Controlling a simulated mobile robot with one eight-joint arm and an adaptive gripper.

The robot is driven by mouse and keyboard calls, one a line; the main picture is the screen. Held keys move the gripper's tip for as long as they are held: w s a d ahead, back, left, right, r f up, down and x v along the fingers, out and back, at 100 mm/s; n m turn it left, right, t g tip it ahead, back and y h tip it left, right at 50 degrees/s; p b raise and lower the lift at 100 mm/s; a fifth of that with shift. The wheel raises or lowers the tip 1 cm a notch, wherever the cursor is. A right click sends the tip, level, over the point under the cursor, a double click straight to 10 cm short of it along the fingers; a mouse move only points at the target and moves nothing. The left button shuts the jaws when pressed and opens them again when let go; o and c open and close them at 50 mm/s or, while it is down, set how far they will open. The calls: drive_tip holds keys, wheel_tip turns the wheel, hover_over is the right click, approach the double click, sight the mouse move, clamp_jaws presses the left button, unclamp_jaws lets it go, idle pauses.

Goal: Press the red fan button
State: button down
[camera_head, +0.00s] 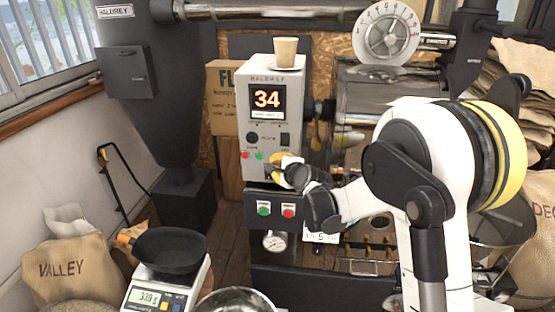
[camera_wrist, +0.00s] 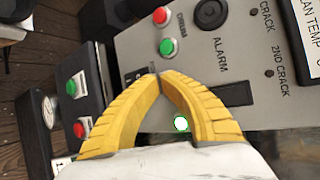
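The grey control box (camera_head: 270,110) shows an orange 34 on its display. A red button (camera_wrist: 161,16) and green button (camera_wrist: 168,47) sit by the DRUM label; the pair also shows in the head view as red (camera_head: 245,155) and green (camera_head: 259,156). A brightly lit green button (camera_wrist: 181,123) shows between my yellow fingers. No red button beside it is visible; my fingers cover that part of the panel. My gripper (camera_wrist: 160,76) is shut, its tips together and empty, close before the panel; contact cannot be told. It also shows in the head view (camera_head: 279,168).
A lower black box (camera_head: 264,232) carries a green button (camera_head: 264,208) and a red button (camera_head: 288,211). A paper cup (camera_head: 285,52) stands on the control box. A black knob (camera_wrist: 211,14) is near ALARM. A scale with a black pan (camera_head: 170,249) stands at front left.

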drive_tip(key=shift+w, duration=0.2)
drive_tip(key=shift+s, duration=0.15)
idle(0.4)
drive_tip(key=shift+s+a, duration=0.1)
drive_tip(key=shift+s, duration=0.6)
drive_tip(key=s, duration=0.2)
drive_tip(key=s+a, duration=0.1)
drive_tip(key=s, duration=0.2)
drive_tip(key=shift+b, duration=0.4)
